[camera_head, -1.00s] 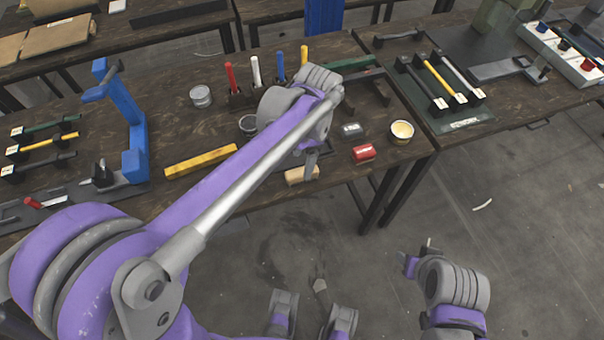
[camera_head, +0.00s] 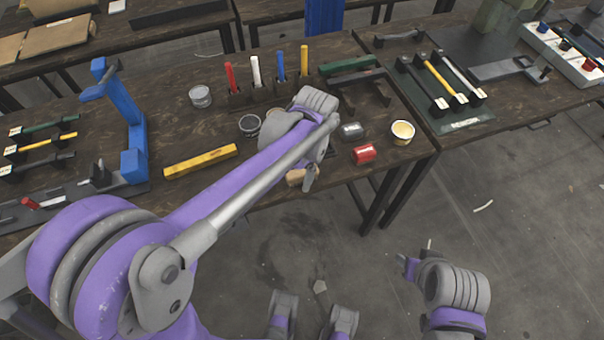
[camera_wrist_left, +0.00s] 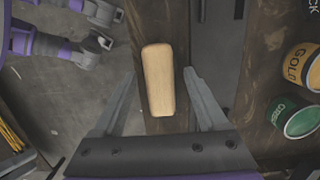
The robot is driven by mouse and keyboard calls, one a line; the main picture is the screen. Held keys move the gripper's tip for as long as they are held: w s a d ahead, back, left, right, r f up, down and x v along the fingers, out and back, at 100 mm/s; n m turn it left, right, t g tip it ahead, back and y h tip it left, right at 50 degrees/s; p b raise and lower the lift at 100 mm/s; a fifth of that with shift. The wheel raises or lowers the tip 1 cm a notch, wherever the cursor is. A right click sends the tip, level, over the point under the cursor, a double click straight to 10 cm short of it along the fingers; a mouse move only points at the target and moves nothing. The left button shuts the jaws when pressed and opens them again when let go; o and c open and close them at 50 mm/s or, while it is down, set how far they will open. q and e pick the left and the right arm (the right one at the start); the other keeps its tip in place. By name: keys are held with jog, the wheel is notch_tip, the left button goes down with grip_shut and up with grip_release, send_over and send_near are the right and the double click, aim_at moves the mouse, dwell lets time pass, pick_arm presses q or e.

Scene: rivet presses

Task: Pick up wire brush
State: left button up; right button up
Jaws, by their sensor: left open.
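The wire brush (camera_head: 296,177) lies at the front edge of the table, mostly hidden behind my left gripper in the head view. In the left wrist view its pale wooden back (camera_wrist_left: 158,82) shows as a long block, upright in the picture; no bristles show. My left gripper (camera_head: 310,181) is over the brush. In the left wrist view its open fingers (camera_wrist_left: 160,74) lie on either side of the wood, with gaps on both sides. My right wrist (camera_head: 450,285) is at the lower right of the head view, over the floor; its fingers are not clear.
A yellow bar (camera_head: 200,161) lies left of my arm. Gold (camera_wrist_left: 300,65) and green (camera_wrist_left: 297,117) cans show in the wrist view. A blue press (camera_head: 125,120) stands left.

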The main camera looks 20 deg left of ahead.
pick_arm(q)
jog(key=shift+f, duration=0.1)
grip_shut()
dwell(0.5)
jog(key=shift+r, duration=0.25)
notch_tip(320, 180, up, 10)
jog(key=shift+r+p, duration=0.1)
jog(key=shift+p, duration=0.6)
